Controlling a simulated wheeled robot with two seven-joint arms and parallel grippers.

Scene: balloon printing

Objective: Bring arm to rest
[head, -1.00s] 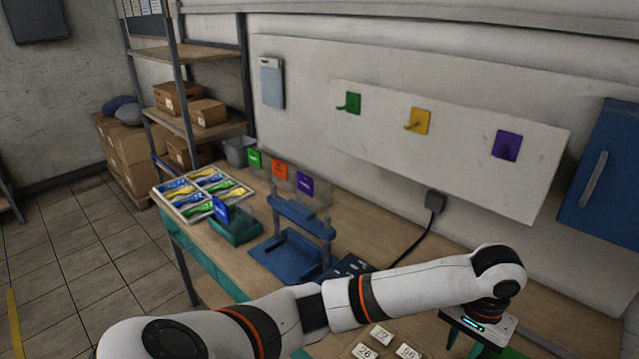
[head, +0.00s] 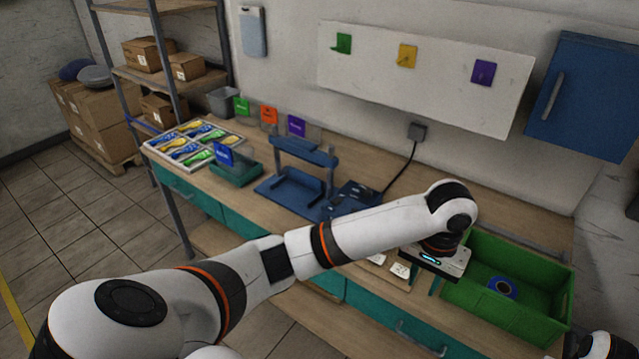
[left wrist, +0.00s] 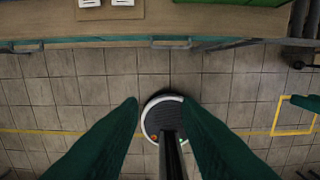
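My left arm reaches across the front of the workbench (head: 395,310) in the head view. Its gripper (head: 436,284) hangs at the bench's front side, just left of the green bin (head: 560,300), and the arm partly hides it. In the left wrist view the two teal fingers (left wrist: 160,104) stand wide apart with nothing between them. They are over the tiled floor, in front of the bench edge. A small teal and dark part (left wrist: 305,102) at the right edge of that view may be my right gripper. Only a bit of my right arm shows at the head view's lower right.
The green bin holds a blue ring-shaped thing (head: 503,287). Number cards (head: 399,270) lie beside the bin. A blue printing stand (head: 292,190), a teal box (head: 236,173) and a balloon tray (head: 234,138) stand farther left. Drawer handles (left wrist: 170,45) stick out from the bench front.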

